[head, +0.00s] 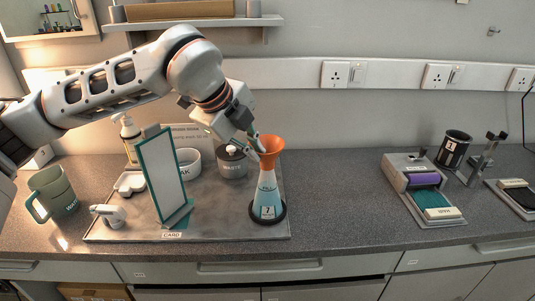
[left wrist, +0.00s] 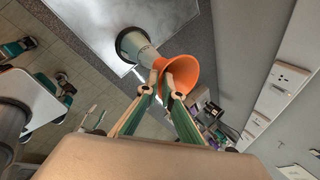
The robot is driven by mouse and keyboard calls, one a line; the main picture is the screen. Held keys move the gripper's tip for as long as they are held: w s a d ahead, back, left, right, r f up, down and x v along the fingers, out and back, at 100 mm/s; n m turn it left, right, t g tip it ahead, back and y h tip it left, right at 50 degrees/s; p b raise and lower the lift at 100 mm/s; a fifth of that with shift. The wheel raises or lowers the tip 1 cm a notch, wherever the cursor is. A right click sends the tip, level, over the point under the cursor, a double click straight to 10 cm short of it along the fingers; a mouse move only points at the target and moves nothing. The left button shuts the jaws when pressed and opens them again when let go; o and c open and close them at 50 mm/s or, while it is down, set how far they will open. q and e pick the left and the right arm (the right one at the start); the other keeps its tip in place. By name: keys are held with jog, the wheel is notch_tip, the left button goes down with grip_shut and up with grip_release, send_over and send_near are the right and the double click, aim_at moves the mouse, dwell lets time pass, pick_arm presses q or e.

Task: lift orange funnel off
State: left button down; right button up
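The orange funnel (head: 271,146) sits wide end up in the mouth of the conical flask (head: 267,192) labelled 7. The flask stands upright in a dark round base on the grey tray. My left gripper (head: 257,144) reaches in from the left at the funnel's rim. In the left wrist view the fingertips (left wrist: 163,74) are close together at the wall of the funnel (left wrist: 188,72), one on each side of it as far as I can tell. The flask (left wrist: 139,48) still shows under the funnel there. My right gripper is not in view.
The tray (head: 228,226) also holds an upright framed panel (head: 162,175), a waste pot (head: 232,163), a white bowl (head: 190,160) and a pump bottle (head: 130,138). A green mug (head: 52,193) stands left. The counter right of the flask is clear up to a purple-roller device (head: 422,182).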

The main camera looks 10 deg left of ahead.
pick_arm(q)
jog(key=shift+r, duration=0.1)
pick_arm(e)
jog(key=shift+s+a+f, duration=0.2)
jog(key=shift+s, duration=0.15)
pick_arm(q)
jog(key=shift+r+p, duration=1.3)
jog(key=shift+r, duration=1.1)
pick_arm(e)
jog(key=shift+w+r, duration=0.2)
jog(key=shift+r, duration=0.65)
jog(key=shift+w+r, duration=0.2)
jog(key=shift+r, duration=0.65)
